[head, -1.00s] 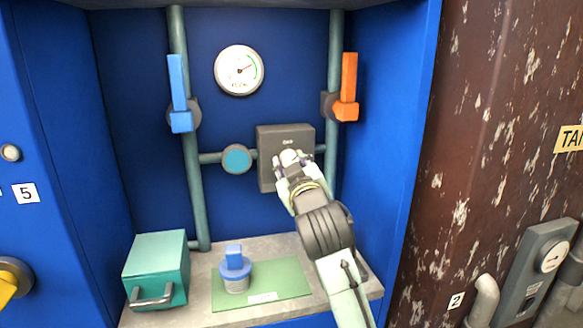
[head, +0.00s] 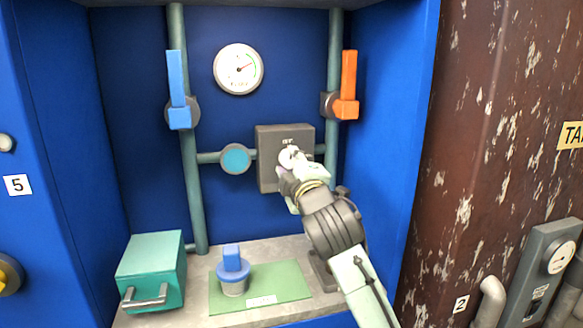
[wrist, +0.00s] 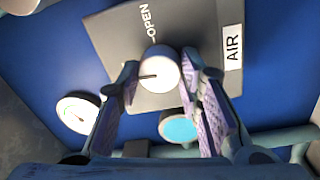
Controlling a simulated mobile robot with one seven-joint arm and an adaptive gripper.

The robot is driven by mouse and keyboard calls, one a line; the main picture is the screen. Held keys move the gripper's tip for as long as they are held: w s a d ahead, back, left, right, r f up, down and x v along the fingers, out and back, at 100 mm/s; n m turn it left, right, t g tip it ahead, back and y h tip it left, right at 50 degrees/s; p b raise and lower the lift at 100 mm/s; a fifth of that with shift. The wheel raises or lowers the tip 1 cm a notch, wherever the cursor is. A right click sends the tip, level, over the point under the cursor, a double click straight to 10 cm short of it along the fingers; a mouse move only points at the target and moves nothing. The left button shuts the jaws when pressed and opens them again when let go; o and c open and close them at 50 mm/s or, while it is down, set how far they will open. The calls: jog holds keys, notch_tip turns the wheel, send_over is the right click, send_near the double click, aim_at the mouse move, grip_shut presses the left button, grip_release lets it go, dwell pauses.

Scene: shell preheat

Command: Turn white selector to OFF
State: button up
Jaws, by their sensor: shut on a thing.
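The white selector (wrist: 159,69) is a round knob with a dark pointer line on the grey control box (wrist: 110,45). In the wrist view it lies between the fingertips of my gripper (wrist: 162,82), which is shut on it. The box carries the word OPEN and an AIR label (wrist: 233,48). In the wrist view the pointer line runs toward the left finger, not straight at OPEN. In the head view the box (head: 268,170) is on the back wall, and my gripper (head: 290,165) covers part of the selector (head: 288,154). No OFF mark is readable.
A blue lever (head: 178,90) and an orange lever (head: 348,88) sit on pipes either side. A gauge (head: 238,69) is above, and a teal disc (head: 235,159) is left of the box. A teal case (head: 152,272) and a blue-topped plug (head: 233,268) stand on the shelf below.

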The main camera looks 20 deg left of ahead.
jog(key=shift+n, duration=0.6)
jog(key=o, duration=1.2)
jog(key=shift+c, duration=0.2)
jog(key=r+v, duration=0.1)
jog(key=v, duration=1.1)
jog(key=shift+f, duration=0.45)
